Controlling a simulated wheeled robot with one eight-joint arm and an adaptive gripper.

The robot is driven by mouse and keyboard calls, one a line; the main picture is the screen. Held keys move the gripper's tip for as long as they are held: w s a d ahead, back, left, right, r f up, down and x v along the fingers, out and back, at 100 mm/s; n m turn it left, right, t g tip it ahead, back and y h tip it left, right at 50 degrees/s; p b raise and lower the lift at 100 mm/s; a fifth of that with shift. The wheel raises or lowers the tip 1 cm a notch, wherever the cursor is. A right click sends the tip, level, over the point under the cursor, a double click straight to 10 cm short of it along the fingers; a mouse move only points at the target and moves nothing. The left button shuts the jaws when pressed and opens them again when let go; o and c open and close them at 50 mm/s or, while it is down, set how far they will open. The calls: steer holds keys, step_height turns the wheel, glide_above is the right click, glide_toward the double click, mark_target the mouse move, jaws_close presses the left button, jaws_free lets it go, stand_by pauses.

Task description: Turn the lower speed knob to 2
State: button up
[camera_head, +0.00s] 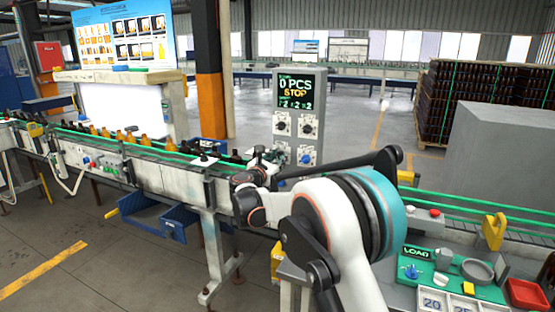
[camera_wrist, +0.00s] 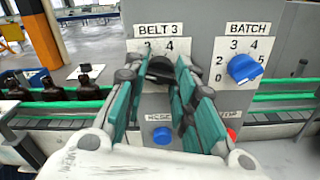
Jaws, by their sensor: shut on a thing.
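The grey control panel (camera_head: 313,95) stands behind the conveyor in the head view, its screen (camera_head: 297,92) reading "0 PCS STOP" above a small row of figures. Two black knobs, upper left (camera_head: 281,128) and upper right (camera_head: 306,130), are on its face. In the wrist view, the black BELT 3 knob (camera_wrist: 160,69) is on a white dial plate where 3 and 4 show. My gripper (camera_wrist: 161,75) is shut on this knob, with a green-padded finger on each side. The fingers hide the rest of the dial, and I cannot read the pointer. In the head view my gripper (camera_head: 270,158) covers the lower-left knob.
Right of the gripper is the blue BATCH knob (camera_wrist: 243,68). Below are a blue reset button (camera_wrist: 161,135) and a red stop button (camera_wrist: 232,134), partly behind the right finger. Amber bottles (camera_wrist: 88,82) stand on the conveyor at left. Green rails (camera_wrist: 60,104) run alongside.

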steer(key=shift+f, duration=0.15)
steer(key=o, duration=1.1)
steer(key=shift+c, duration=0.2)
steer(key=shift+s+a, duration=0.1)
steer(key=v, duration=1.2)
